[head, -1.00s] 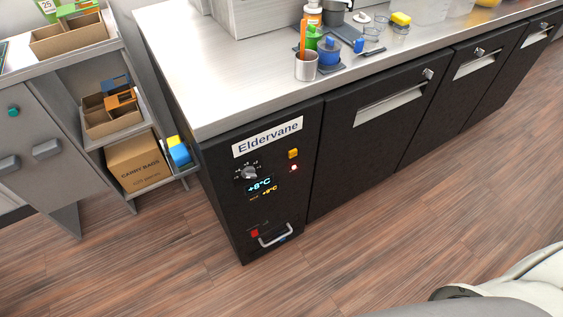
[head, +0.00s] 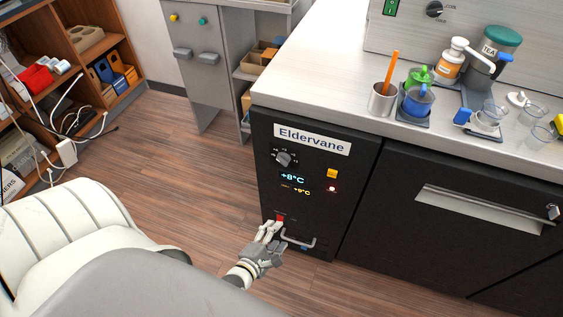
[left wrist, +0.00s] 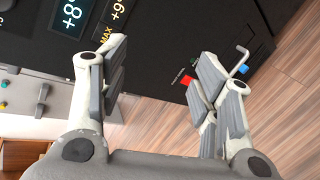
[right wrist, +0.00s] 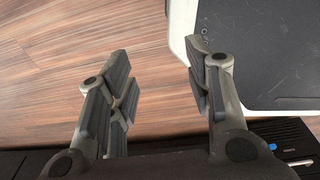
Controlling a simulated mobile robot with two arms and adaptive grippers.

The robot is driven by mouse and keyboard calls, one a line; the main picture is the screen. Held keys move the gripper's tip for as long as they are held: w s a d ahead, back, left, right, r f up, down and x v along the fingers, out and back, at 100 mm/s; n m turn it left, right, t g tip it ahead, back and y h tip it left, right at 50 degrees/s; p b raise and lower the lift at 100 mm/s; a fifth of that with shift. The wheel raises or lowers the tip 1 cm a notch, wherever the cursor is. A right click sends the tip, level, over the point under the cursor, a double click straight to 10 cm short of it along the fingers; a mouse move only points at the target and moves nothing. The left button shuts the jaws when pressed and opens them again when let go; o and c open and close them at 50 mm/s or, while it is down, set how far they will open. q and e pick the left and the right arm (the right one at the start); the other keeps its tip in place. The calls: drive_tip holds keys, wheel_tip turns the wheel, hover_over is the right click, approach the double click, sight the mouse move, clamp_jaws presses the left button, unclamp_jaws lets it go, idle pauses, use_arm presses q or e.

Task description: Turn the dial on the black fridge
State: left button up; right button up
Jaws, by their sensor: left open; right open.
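The black fridge (head: 310,220) has a front panel labelled Eldervane. Its round dial (head: 284,158) sits at the panel's upper left, above displays (head: 294,179) reading +8°C and +9°C. My left gripper (head: 271,232) is open and empty, in front of the panel's lower part, below the dial and near the red switch (head: 280,219).
A metal handle (head: 299,240) projects low on the panel. A yellow button (head: 332,173) is right of the dial. The steel counter (head: 300,85) above carries cups and bottles. A grey cabinet (head: 205,75) stands behind left; open floor (head: 190,165) lies left of the fridge.

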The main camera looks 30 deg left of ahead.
use_arm(q)
wheel_tip(320, 180, up, 8)
drive_tip(key=w+a+n+t+y, duration=0.1)
drive_tip(key=w+a+n+t, duration=0.15)
drive_tip(key=n, duration=0.35)
drive_tip(key=n+t+y, duration=0.1)
drive_tip(key=n+y, duration=0.2)
drive_tip(key=n, duration=0.3)
approach(281, 163)
drive_tip(key=p+x, duration=0.1)
drive_tip(key=x, duration=0.7)
drive_tip(key=shift+w+a, duration=0.15)
drive_tip(key=shift+w, duration=0.5)
use_arm(e)
drive_tip(key=shift+a+r, duration=0.75)
drive_tip(key=shift+a, duration=0.1)
use_arm(q)
drive_tip(key=shift+c, duration=0.9)
drive_tip(key=c, duration=0.9)
drive_tip(key=shift+o, duration=0.2)
use_arm(e)
drive_tip(key=shift+a, duration=0.1)
